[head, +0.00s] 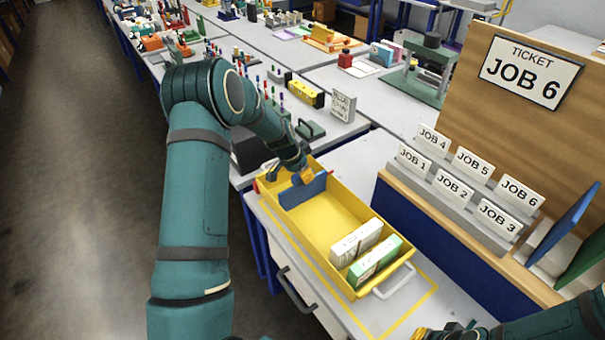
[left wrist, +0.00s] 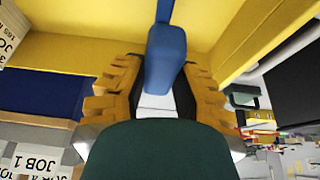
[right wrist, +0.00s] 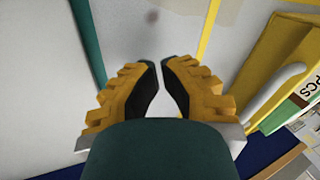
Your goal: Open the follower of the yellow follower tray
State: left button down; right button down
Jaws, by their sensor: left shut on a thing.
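The yellow follower tray (head: 335,207) lies on the bench, open at the top. Its follower, a blue upright plate (head: 304,190), stands across the tray near the far left end. My left gripper (head: 306,175) is at the top of this plate. In the left wrist view the blue handle (left wrist: 166,60) sits between my left fingers, which are shut on it. My right gripper (right wrist: 160,68) has a narrow gap between its fingertips and holds nothing. It is at the bottom edge of the head view, beyond the tray's near right end.
A white box (head: 356,243) and a green box (head: 374,261) stand at the tray's near end, by a wire handle (head: 394,283). A job-card rack (head: 450,200) with a wooden board is to the right. The tray's middle is empty.

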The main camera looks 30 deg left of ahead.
pick_arm(q)
jog(key=shift+s+a+f, duration=0.1)
jog(key=shift+s+f, duration=0.05)
jog(key=c, duration=0.7)
grip_release()
jog(key=shift+o, duration=0.2)
jog(key=shift+r, duration=0.2)
jog(key=shift+r, duration=0.3)
jog(key=v, duration=1.1)
jog(key=shift+s, duration=0.1)
jog(key=shift+s, duration=0.1)
